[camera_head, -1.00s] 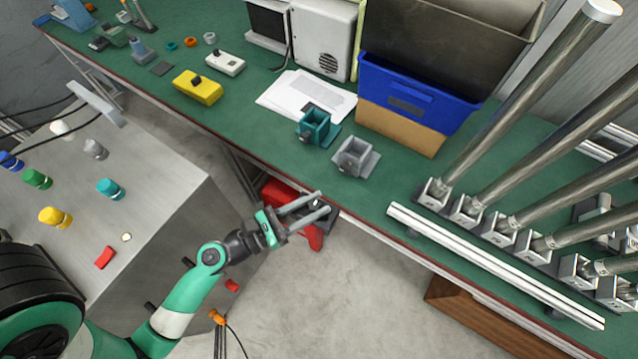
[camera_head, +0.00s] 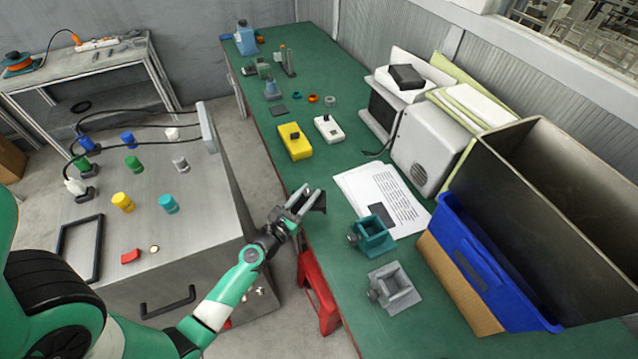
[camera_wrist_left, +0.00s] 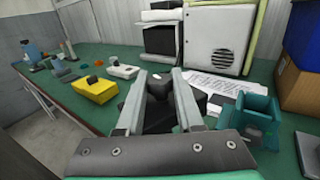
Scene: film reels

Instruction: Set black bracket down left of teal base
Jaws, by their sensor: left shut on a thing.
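My left gripper (camera_head: 304,201) is shut on the black bracket (camera_head: 318,201), by the table's front edge in the head view. The dark bracket also shows between the fingers in the left wrist view (camera_wrist_left: 159,113), partly hidden by them. It seems to be above the green tabletop; the exact gap cannot be told. The teal base (camera_head: 374,237), a square open-topped holder on a flat plate, stands to the right of the gripper and nearer the camera. It is also right of the fingers in the left wrist view (camera_wrist_left: 252,119). My right gripper is not in view.
A grey base (camera_head: 394,286) stands nearer than the teal one. Printed papers (camera_head: 385,190) lie behind the teal base. A yellow box (camera_head: 295,143) and white box (camera_head: 328,129) stand farther up the table. A blue bin (camera_head: 490,268) stands right. Green tabletop around the gripper is clear.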

